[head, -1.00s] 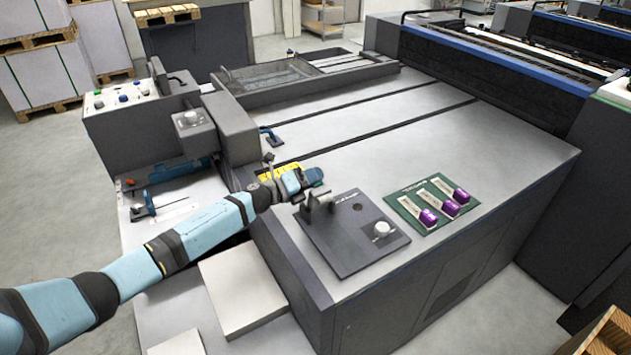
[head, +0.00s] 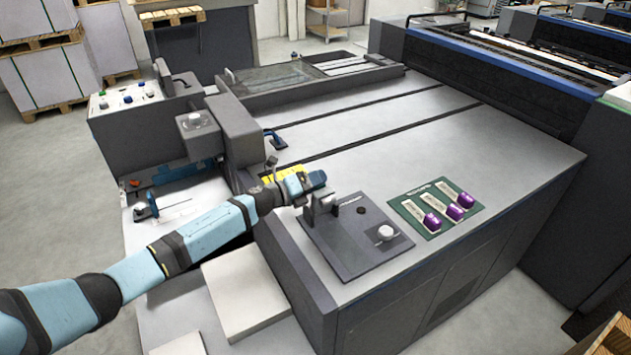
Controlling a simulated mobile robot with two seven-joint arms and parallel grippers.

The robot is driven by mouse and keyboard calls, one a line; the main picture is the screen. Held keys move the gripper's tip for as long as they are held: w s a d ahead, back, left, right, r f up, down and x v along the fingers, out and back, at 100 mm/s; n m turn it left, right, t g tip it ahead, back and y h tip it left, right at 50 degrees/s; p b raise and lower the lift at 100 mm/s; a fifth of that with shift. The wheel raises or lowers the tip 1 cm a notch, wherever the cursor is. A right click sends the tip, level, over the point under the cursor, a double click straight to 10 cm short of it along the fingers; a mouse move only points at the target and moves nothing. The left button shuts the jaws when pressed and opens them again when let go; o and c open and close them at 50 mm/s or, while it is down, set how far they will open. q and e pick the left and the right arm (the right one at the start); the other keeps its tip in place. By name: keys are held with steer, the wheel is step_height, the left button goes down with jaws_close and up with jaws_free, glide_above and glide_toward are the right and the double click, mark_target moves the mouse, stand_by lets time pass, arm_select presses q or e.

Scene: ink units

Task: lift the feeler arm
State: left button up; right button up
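A dark plate (head: 352,255) lies on the near left corner of the grey machine top. It carries a white round knob (head: 385,233) and a small upright dark bracket (head: 322,222) at its far left. The feeler arm is not clearly distinguishable; it may be part of this bracket. My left gripper (head: 318,190) reaches in from the left and is right at the top of the bracket, partly covering it. Its fingers are too small and overlapped to tell whether they are open, shut or touching it. My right gripper is not in view.
A yellow piece (head: 283,172) and a blue lever (head: 275,139) are beyond my gripper. A control panel (head: 126,98) stands at the left.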

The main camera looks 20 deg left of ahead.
arm_select(q)
steer(key=b+v, duration=0.1)
steer(key=v, duration=1.3)
steer(key=shift+w, duration=0.1)
